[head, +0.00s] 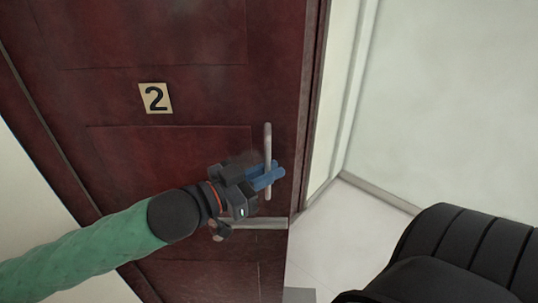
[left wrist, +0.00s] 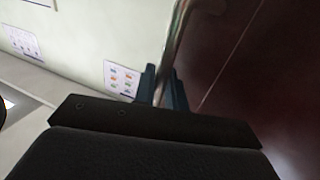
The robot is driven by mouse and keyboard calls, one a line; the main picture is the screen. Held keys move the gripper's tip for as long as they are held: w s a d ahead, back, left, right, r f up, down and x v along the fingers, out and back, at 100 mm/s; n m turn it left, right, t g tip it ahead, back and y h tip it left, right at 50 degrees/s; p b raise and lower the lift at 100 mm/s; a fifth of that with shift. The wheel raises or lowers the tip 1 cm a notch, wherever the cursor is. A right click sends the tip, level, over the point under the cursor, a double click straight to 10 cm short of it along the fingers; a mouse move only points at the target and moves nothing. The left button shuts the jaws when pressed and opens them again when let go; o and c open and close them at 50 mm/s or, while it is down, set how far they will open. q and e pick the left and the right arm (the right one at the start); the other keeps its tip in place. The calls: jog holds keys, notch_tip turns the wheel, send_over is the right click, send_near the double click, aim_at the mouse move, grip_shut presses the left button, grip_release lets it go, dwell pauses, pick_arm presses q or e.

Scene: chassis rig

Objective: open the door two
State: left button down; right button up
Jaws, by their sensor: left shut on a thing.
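The door (head: 190,157) is dark reddish-brown wood with a tan plate bearing a black number 2 (head: 155,98). A vertical metal bar handle (head: 268,143) stands near the door's right edge. My left gripper (head: 268,174) is shut on the handle, with its blue fingers around the bar at about its middle. In the left wrist view the handle (left wrist: 172,50) rises from between the blue fingers, and the dark door (left wrist: 270,80) is on the right. My right gripper is not in view.
A second horizontal metal bar (head: 255,223) shows just below my left gripper. Pale floor (head: 335,235) and a white wall (head: 455,90) lie to the right of the door. Posters (left wrist: 122,78) hang on a pale wall in the left wrist view.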

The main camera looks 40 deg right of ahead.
pick_arm(q)
jog(key=shift+s+a, duration=0.1)
jog(key=shift+a, duration=0.05)
jog(key=c, duration=1.5)
grip_release()
jog(key=shift+c, duration=0.2)
jog(key=shift+r, duration=0.1)
